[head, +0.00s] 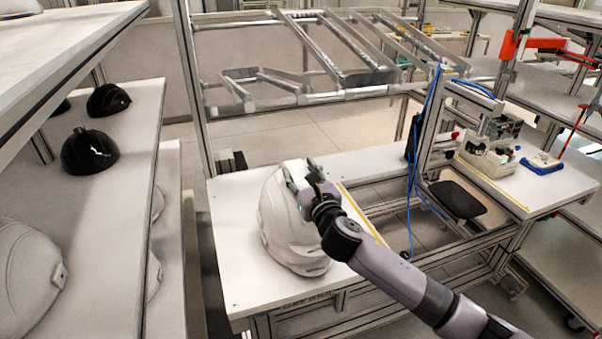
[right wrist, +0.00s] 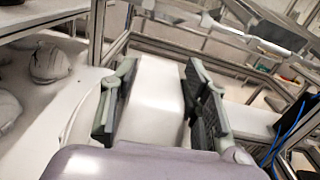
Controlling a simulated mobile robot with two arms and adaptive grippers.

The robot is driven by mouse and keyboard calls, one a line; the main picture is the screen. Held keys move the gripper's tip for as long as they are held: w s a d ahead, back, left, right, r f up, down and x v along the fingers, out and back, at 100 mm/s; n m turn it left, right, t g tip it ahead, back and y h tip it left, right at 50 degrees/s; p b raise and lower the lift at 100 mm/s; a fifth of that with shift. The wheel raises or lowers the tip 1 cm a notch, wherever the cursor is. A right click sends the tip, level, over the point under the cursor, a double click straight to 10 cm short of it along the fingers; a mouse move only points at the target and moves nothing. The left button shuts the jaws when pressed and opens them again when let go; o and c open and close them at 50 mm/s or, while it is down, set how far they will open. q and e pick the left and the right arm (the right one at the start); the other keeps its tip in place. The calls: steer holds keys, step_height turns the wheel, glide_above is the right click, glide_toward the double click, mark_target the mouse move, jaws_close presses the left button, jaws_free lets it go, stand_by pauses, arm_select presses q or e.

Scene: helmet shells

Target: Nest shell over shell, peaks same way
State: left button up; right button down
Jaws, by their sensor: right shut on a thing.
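A large white helmet shell (head: 279,225) stands on its side or steeply tilted at the white bench; I cannot tell whether it rests fully on the bench or whether a second shell is inside it. My right gripper (head: 303,185) is at its upper right part. In the right wrist view the fingers (right wrist: 158,100) are closed on both sides of a smooth white part of the shell (right wrist: 157,112). More white shells (head: 28,278) sit on the left shelf, partly cut off; one also shows in the right wrist view (right wrist: 49,64). My left gripper is not in view.
The white bench (head: 232,290) has free room to the right of the shell. Black domed shells (head: 88,151) sit on the left rack. A metal frame (head: 330,50) stands behind the bench.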

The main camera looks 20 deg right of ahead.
steer(key=shift+f+b, duration=1)
steer(key=shift+f, duration=0.6)
steer(key=c, duration=1)
jaws_free()
steer(key=shift+r, duration=0.1)
steer(key=shift+o, duration=0.9)
steer(key=shift+s, duration=0.1)
steer(key=s, duration=1.2)
steer(key=shift+d, duration=0.35)
